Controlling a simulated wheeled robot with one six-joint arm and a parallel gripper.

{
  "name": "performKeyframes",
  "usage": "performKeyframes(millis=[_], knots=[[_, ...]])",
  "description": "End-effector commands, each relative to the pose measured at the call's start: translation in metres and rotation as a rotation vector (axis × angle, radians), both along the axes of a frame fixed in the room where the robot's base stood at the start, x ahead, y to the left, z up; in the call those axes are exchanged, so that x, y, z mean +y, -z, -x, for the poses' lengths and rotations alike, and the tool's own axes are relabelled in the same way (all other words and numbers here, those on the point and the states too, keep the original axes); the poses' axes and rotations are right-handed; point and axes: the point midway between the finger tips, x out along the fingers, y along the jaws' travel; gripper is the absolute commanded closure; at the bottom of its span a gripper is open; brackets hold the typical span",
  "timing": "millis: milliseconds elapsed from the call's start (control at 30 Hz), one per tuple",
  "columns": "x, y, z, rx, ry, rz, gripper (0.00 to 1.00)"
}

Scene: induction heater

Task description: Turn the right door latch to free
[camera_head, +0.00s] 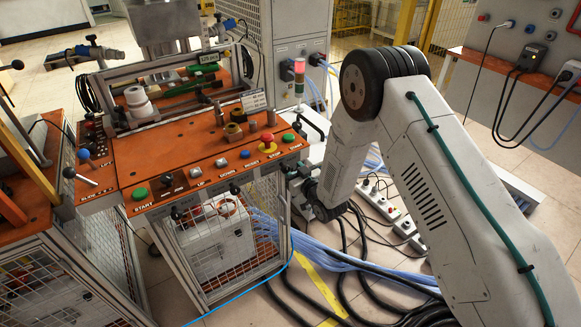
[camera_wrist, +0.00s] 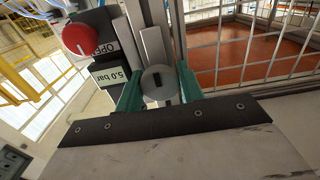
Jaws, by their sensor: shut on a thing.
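The door latch (camera_wrist: 157,84), a round grey disc with a short dark slot, sits on an aluminium post in the wrist view. The slot runs nearly upright in the picture. My gripper (camera_wrist: 159,90) has its green fingers on either side of the disc and is shut on it. In the head view, my arm reaches down to the right front side of the orange-topped station (camera_head: 200,160). The fingertips and the latch are too small and covered there to make out.
A red knob (camera_wrist: 82,40) and a "5.0 bar" label (camera_wrist: 110,76) are close left of the latch. A mesh panel (camera_wrist: 245,50) is at right. Black cables, blue hoses (camera_head: 340,262) and power strips (camera_head: 385,205) lie on the floor beside the station.

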Motion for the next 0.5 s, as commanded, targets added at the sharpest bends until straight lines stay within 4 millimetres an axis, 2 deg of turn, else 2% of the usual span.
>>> performKeyframes(millis=[200, 233, 300, 500], knots=[[0.0005, 0.0016, 0.0018, 0.004, -0.003, 0.001, 0.85], [0.0005, 0.0016, 0.0018, 0.004, -0.003, 0.001, 0.59], [0.0004, 0.0014, 0.0016, 0.003, -0.002, 0.001, 0.43], [0.0001, 0.0007, 0.0008, 0.002, -0.001, 0.0, 0.43]])
